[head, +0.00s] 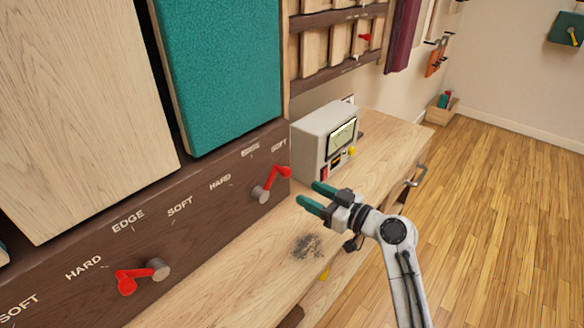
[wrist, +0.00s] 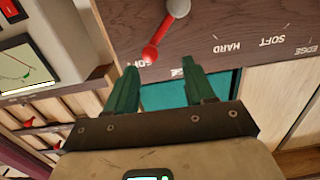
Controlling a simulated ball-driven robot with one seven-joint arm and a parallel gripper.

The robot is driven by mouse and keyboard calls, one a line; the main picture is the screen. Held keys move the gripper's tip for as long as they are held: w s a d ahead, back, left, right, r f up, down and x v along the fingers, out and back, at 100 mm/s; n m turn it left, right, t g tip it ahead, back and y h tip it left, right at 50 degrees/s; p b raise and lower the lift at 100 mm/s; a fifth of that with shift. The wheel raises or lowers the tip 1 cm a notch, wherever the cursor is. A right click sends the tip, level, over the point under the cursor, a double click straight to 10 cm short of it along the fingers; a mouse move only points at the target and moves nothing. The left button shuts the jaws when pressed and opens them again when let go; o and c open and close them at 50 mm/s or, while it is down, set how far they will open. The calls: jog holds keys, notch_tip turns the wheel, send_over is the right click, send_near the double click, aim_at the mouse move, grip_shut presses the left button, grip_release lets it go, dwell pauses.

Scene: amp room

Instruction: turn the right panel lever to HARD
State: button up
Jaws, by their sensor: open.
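The right panel lever (head: 270,184) has a grey hub and a red arm ending in a red knob. In the head view it tilts up and right, pointing at the SOFT mark (head: 279,144). The HARD mark (head: 220,181) is to the hub's left; the mark between them is too blurred to read. My gripper (head: 315,196) is open and empty, just right of the lever and apart from it. In the upside-down wrist view the red knob (wrist: 149,54) shows between the green fingertips (wrist: 160,68), beyond them, covering part of the SOFT lettering.
A left lever (head: 139,275) sits on the same dark panel. A grey meter box (head: 325,140) stands on the wooden bench (head: 235,262) behind my gripper. Dark shavings (head: 306,246) lie on the bench below. The floor at right is clear.

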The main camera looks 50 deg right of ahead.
aim_at(290, 174)
jog(key=shift+t+h, duration=0.3)
jog(key=w+p, duration=0.1)
jog(key=w, duration=0.6)
jog(key=w+d+r+p, duration=0.1)
jog(key=w, duration=0.2)
jog(key=shift+w+d+p, duration=0.1)
jog(key=shift+w+p, duration=0.2)
jog(key=shift+w, duration=0.05)
jog(key=shift+c, duration=0.3)
jog(key=shift+d, duration=0.1)
grip_shut()
jog(key=shift+s, duration=0.1)
